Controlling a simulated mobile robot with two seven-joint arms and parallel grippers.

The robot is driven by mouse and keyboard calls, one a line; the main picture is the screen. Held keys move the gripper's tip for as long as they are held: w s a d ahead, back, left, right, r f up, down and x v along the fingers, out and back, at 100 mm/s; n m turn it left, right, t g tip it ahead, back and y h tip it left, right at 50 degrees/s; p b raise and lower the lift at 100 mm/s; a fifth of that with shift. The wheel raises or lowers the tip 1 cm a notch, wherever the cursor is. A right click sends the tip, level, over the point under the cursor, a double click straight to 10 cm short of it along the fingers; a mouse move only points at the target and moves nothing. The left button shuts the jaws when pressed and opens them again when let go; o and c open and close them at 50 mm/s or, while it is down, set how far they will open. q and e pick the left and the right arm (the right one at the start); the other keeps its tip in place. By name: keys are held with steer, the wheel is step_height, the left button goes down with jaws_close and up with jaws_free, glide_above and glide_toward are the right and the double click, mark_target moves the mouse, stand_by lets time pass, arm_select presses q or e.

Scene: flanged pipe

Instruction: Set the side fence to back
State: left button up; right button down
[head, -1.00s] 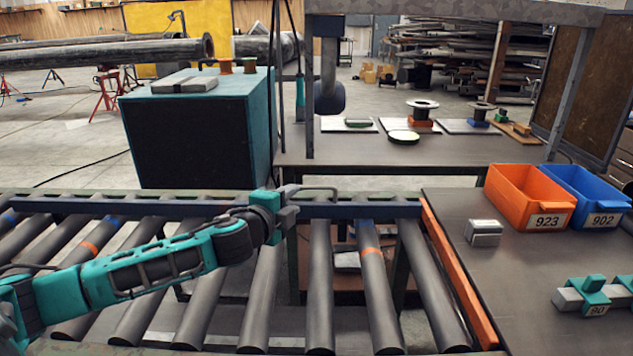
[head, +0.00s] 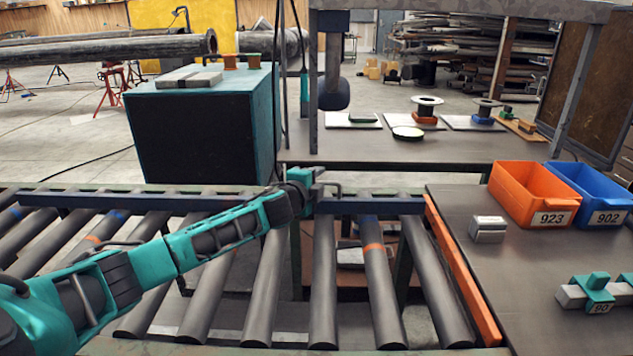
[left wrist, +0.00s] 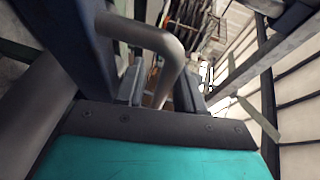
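The side fence (head: 110,200) is a long dark blue rail across the far side of the roller conveyor. It also shows as a dark blue bar at the left of the left wrist view (left wrist: 62,38). A bent grey handle (left wrist: 150,38) stands out from it; in the head view the handle is mostly hidden behind my gripper. My left gripper (head: 318,184) is at the handle, over the rail's right part. In the left wrist view its two fingers stand apart, with the handle's bend close by; I cannot tell whether they touch it. My right gripper is out of view.
The conveyor rollers (head: 322,280) lie below my left arm. An orange side rail (head: 462,268) borders the right table, which holds an orange bin (head: 518,205), a blue bin (head: 590,200) and a grey block (head: 487,229). A teal cabinet (head: 205,130) stands behind the fence.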

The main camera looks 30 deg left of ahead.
arm_select(q)
jaws_close()
stand_by(0.4)
